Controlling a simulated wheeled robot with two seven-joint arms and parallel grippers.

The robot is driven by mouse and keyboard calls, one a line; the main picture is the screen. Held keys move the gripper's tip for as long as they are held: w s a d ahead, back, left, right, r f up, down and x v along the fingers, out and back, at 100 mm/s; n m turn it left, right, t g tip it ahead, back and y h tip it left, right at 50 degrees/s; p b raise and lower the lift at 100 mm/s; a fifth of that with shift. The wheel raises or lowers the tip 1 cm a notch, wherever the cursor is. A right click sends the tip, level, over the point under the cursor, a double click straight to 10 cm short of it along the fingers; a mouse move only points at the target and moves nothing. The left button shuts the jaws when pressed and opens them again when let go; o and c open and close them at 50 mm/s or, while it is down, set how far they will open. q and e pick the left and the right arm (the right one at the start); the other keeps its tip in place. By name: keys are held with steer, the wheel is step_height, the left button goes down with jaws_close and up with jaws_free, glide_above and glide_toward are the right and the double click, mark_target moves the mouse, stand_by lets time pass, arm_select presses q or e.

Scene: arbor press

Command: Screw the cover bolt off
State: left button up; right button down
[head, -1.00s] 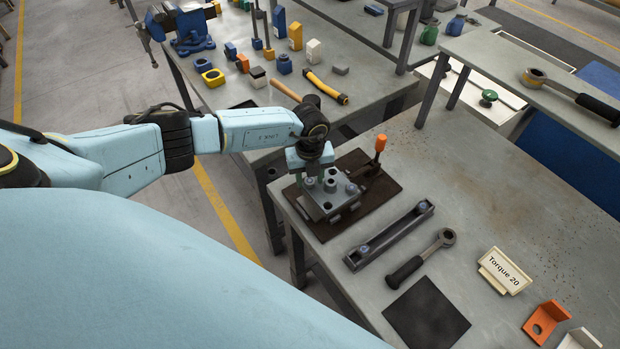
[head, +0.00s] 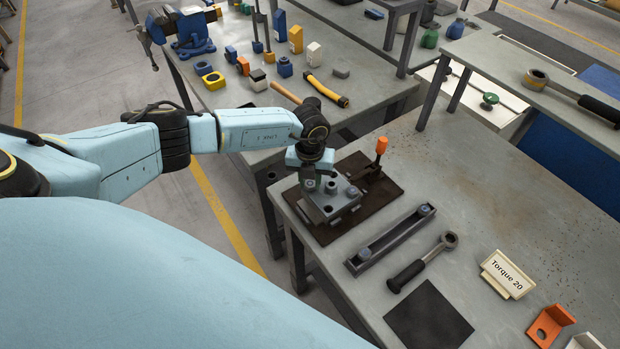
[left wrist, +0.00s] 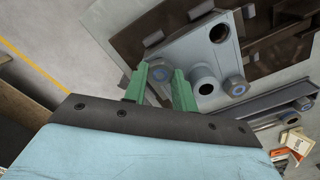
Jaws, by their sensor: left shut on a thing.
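The grey cover plate (head: 338,211) sits on a fixture on a dark mat, near the table's left edge. My left gripper (head: 309,187) points down at the plate's left corner. In the left wrist view its green fingers (left wrist: 161,88) are shut on a cover bolt (left wrist: 160,73) with a blue-ringed top, partly hidden by a finger. Whether the bolt is still seated cannot be told. Another bolt (left wrist: 236,86) shows at a further corner of the plate, beside a raised round boss (left wrist: 203,80). A dark open hole (left wrist: 219,33) shows in the plate. My right gripper is not in view.
An orange-handled lever (head: 380,147) stands behind the cover. A grey rail tray (head: 390,238) with a bolt near each end lies to the right, then a ratchet wrench (head: 423,262), a dark mat (head: 428,315) and a "Torque 20" sign (head: 507,274). The table's back right is clear.

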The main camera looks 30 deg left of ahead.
mark_target(310, 183)
arm_select(q)
steer(key=shift+r+p, duration=0.6)
steer(key=shift+r, duration=0.05)
jaws_close()
stand_by(0.4)
steer(key=shift+r+p, duration=0.75)
steer(key=shift+r, duration=1.1)
steer(key=shift+w, duration=0.1)
